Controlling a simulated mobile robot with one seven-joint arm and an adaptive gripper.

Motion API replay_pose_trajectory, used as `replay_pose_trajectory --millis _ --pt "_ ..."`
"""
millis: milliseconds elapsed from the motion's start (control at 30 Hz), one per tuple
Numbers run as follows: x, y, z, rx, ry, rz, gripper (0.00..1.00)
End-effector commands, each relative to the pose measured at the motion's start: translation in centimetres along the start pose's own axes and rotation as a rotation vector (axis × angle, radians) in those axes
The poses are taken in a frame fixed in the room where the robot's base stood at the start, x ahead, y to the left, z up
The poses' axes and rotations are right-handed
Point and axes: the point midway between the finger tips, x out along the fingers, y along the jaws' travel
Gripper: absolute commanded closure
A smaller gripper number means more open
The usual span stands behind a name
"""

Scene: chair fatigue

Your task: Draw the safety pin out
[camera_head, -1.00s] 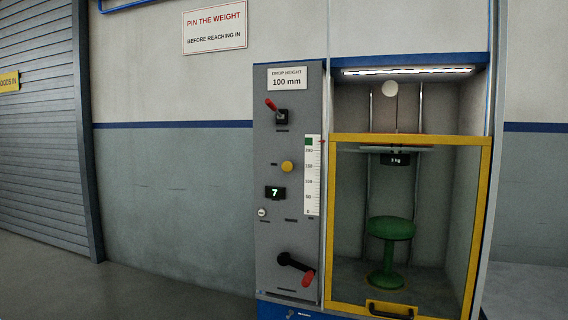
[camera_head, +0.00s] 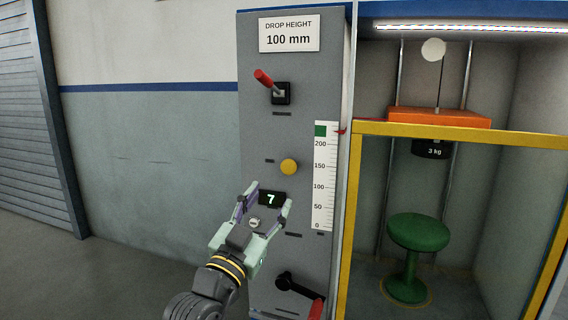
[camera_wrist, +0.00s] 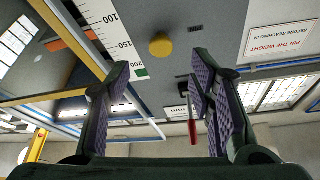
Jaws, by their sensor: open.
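The yellow round knob (camera_head: 289,167) on the grey panel (camera_head: 255,130) looks like the head of the safety pin; no shaft shows. It also shows in the wrist view (camera_wrist: 160,45), beyond and between my fingers. My gripper (camera_head: 268,195) is open and empty, in front of the panel, a little below and left of the knob in the head view. Its fingers frame the display reading 7 (camera_head: 271,199). In the wrist view my gripper (camera_wrist: 160,75) has both fingers spread apart, with no contact on the knob visible.
A red-handled lever (camera_head: 265,79) sits above the knob, a red-handled crank (camera_head: 298,290) below. A white scale (camera_head: 325,175) runs to the right. Behind the yellow-framed door (camera_head: 450,130) are an orange block (camera_head: 440,117), a 3 kg weight (camera_head: 433,149) and a green stool (camera_head: 417,233).

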Motion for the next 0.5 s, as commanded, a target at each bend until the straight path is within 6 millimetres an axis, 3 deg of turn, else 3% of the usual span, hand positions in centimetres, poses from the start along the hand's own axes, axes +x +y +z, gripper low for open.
replay_pose_trajectory --millis 300,500 --pt "6.0 -0.2 -0.5 0.001 0.002 -0.001 0.51" --pt "8.8 -0.2 -0.4 0.001 0.002 -0.003 0.51"
